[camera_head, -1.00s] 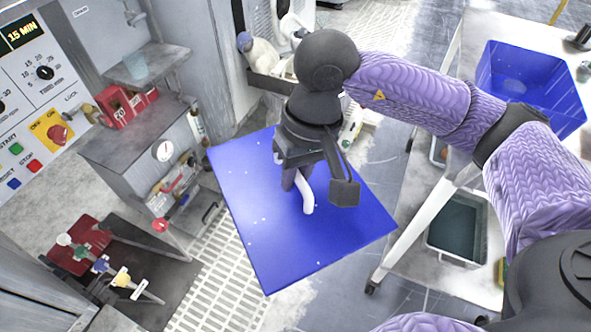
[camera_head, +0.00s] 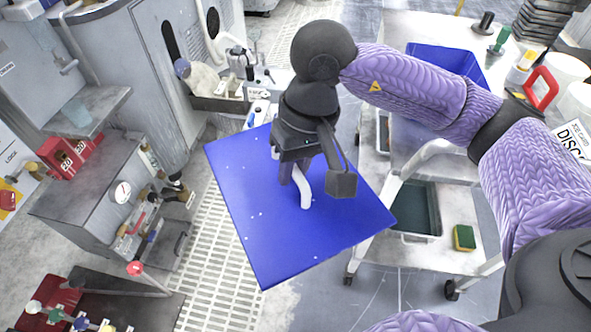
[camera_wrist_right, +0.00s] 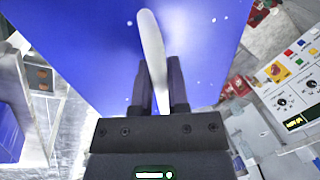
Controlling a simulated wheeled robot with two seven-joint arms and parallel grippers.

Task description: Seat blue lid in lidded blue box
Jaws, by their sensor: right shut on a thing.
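The blue lid (camera_head: 265,235) is a large flat square panel with a white curved handle (camera_head: 304,190). My right gripper (camera_head: 298,178) is shut on that handle, and the lid hangs in the air, tilted in the picture. In the right wrist view the gripper (camera_wrist_right: 158,85) has the handle (camera_wrist_right: 151,45) between its dark fingers, with the lid (camera_wrist_right: 205,30) behind. The open blue box (camera_head: 440,57) stands on the white cart at the upper right. My right arm hides much of the box's near part. The lid is apart from it, to its left. My left gripper is not in view.
The white cart (camera_head: 425,170) has a grey tub (camera_head: 418,208) and a sponge (camera_head: 464,237) on its lower shelf. A cabinet with gauges (camera_head: 95,195) is at left; open floor lies below the lid.

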